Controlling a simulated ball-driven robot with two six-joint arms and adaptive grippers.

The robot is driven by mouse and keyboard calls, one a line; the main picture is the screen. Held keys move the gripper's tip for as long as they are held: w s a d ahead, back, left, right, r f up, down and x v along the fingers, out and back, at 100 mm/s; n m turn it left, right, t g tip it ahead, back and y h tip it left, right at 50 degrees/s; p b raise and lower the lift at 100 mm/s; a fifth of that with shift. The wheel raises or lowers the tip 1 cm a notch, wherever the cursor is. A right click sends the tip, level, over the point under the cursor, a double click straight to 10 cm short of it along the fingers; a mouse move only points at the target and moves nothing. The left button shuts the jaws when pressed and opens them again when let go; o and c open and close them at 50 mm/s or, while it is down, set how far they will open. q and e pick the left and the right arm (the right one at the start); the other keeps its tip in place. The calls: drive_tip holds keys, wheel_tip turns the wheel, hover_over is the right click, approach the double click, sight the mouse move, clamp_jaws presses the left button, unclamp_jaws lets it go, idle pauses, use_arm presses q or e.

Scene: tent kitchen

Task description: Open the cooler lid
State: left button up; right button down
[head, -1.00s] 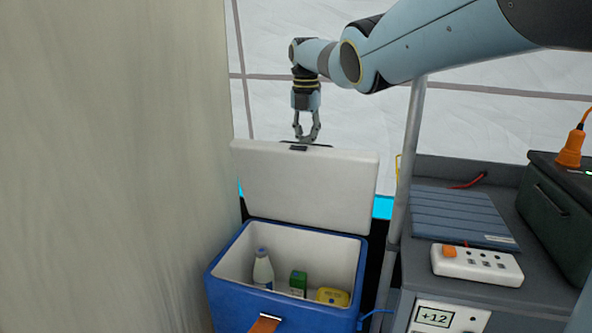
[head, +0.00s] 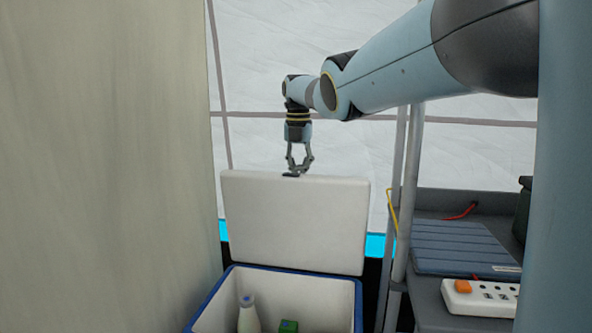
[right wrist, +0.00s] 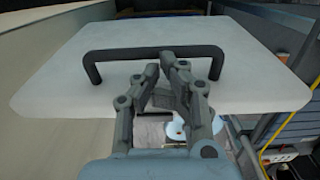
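The blue cooler (head: 208,300) stands open at the bottom of the head view, cut off by the frame edge. Its white lid (head: 293,225) stands about upright at the back of the box. My right gripper (head: 298,170) is at the lid's top edge, by the black handle (head: 290,175). In the right wrist view the fingertips (right wrist: 174,66) are close together and overlap the middle of the handle bar (right wrist: 115,54). They look shut, touching or very near the bar, with none of it clearly between them. My left gripper is out of view.
A white bottle (head: 248,316) and a green carton (head: 288,326) are inside the cooler. A beige curtain (head: 105,160) is close on the left. A grey pole (head: 401,190) and a counter with a blue ribbed panel (head: 462,246) and white power strip (head: 480,297) stand right.

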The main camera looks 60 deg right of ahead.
wheel_tip(320, 180, up, 12)
drive_tip(key=shift+a, duration=0.25)
idle(0.5)
drive_tip(key=shift+s, duration=0.1)
